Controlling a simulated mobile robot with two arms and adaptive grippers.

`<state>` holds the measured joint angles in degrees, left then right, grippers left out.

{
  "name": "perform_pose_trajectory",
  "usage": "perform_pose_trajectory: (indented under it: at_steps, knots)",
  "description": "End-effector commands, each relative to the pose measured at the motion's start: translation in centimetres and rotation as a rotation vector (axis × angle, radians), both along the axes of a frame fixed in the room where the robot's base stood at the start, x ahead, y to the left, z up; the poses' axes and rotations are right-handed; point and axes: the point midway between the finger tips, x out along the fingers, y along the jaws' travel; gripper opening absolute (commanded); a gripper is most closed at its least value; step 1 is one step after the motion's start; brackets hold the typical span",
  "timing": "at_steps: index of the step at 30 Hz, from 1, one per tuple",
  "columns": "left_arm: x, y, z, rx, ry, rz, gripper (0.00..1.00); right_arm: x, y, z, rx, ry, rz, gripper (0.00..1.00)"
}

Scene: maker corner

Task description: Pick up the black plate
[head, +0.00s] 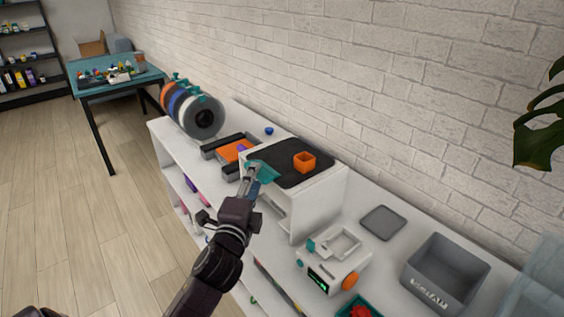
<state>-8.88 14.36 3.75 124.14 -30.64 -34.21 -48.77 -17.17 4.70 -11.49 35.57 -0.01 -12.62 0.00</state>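The black plate (281,157) lies flat on top of a white boxy machine (320,195) on the white shelf unit. An orange open cube (304,162) sits on the plate, toward its right side. My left gripper (256,177) reaches up from the bottom of the head view to the plate's front left corner. A teal flat piece (264,171) shows at its fingertips, overlapping the plate's edge in the picture. I cannot tell whether the fingers are closed on the piece or touching the plate. My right gripper is not in view.
Left of the machine are an orange-topped dark item (236,150) and a row of spools (194,110). To its right are a small white device (333,262), a grey flat plate (383,222) and a grey bin (445,272). A brick wall stands behind; the floor at left is clear.

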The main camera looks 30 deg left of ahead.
Motion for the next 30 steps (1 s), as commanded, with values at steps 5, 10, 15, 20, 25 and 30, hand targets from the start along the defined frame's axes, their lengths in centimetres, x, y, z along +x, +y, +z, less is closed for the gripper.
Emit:
perform_pose_trajectory:
  at_steps: [5, 10, 15, 20, 25, 30]
  knots:
    - [2.5, 1.3, 0.4, -0.002, -0.001, 0.001, 0.35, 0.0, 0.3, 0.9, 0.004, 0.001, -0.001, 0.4]
    - [4.1, 1.7, 0.1, -0.003, 0.001, -0.001, 0.35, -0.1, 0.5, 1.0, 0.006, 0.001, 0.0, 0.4]
    - [4.3, 1.8, 0.1, -0.003, 0.001, -0.001, 0.35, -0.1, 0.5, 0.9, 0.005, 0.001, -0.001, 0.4]
    - [4.3, 1.8, 0.0, -0.003, 0.001, -0.001, 0.27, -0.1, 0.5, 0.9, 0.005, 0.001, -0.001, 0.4]
    - [4.3, 1.8, 0.0, -0.005, 0.002, -0.001, 0.08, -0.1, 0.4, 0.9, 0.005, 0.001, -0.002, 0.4]
    - [4.3, 1.8, 0.2, -0.005, -0.002, -0.002, 0.0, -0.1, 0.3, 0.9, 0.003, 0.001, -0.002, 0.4]
